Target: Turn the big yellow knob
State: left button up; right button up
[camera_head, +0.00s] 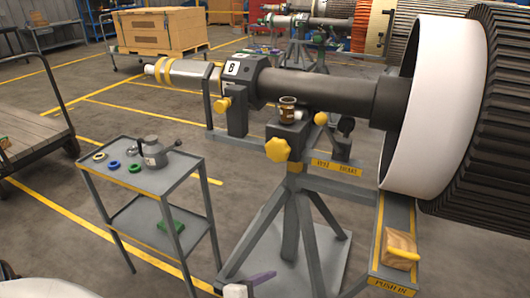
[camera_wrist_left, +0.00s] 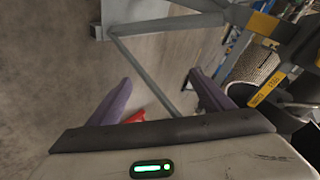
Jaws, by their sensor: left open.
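The big yellow knob (camera_head: 278,149) is a lobed handwheel on the front of the grey rotor stand (camera_head: 293,215), below the dark shaft. Nothing touches it. My left gripper (camera_wrist_left: 160,77) is open in the left wrist view, with two purple fingers spread apart and grey stand bars beyond them. In the head view one purple finger (camera_head: 264,277) shows at the bottom edge, low in front of the stand legs and well below the knob. The knob cannot be made out in the left wrist view. My right gripper is not in view.
Smaller yellow knobs (camera_head: 222,105) (camera_head: 321,118) sit nearby on the stands. A brass cup (camera_head: 287,109) stands above the big knob.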

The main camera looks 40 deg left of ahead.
pick_arm(q)
jog(key=w+a+r+m+t+y, duration=0.2)
jog(key=w+a+r+m+t, duration=0.1)
jog(key=w+a+r+m, duration=0.5)
jog(key=m+t+y+b, duration=0.2)
jog(key=m+t+y, duration=0.15)
jog(key=m, duration=0.75)
send_near(276, 153)
jog(key=shift+h, duration=0.25)
jog(key=x, duration=0.9)
jog(key=shift+w+a, duration=0.25)
jog(key=shift+w, duration=0.4)
jog(key=c, duration=1.1)
